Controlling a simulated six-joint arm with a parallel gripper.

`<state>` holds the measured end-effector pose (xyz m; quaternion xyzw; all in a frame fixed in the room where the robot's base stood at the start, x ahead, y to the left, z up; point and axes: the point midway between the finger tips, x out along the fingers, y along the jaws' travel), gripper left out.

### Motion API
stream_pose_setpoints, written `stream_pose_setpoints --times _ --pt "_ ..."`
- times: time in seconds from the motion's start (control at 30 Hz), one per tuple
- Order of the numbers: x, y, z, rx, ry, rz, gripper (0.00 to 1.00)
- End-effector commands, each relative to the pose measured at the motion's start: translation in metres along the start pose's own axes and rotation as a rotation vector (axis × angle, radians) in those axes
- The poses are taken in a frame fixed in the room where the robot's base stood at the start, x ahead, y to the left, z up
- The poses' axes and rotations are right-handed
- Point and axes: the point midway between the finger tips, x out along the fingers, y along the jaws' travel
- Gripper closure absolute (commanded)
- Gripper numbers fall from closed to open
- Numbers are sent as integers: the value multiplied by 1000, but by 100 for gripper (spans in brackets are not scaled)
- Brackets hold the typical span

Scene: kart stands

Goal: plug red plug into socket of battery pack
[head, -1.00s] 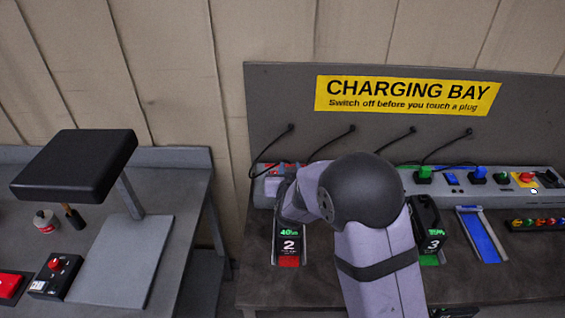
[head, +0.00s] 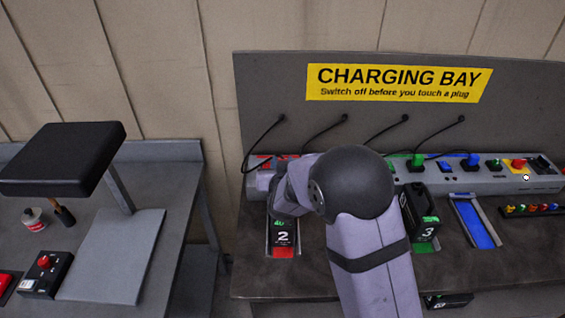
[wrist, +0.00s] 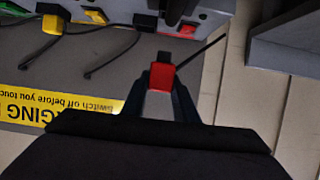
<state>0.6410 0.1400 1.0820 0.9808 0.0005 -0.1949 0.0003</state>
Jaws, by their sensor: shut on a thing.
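In the wrist view the red plug (wrist: 161,77) sits between the fingertips of my gripper (wrist: 162,88), which is shut on it. A dark cable runs from beside it up to the right. The arm hides the plug there, and the pack's socket cannot be made out. In the wrist view the plug appears apart from the grey charging strip (wrist: 119,12).
Battery pack 3 (head: 419,212) stands right of my arm, beside an empty blue bay (head: 474,223). The charging strip (head: 512,182) carries coloured plugs and switches along the back. Cables hang from the back panel. A left bench (head: 120,262) holds a black-topped stand (head: 62,158).

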Motion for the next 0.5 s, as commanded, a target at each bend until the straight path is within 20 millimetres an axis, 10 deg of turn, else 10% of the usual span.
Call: stream_pose_setpoints --times 0.5 --pt "14 0 34 0 0 0 97"
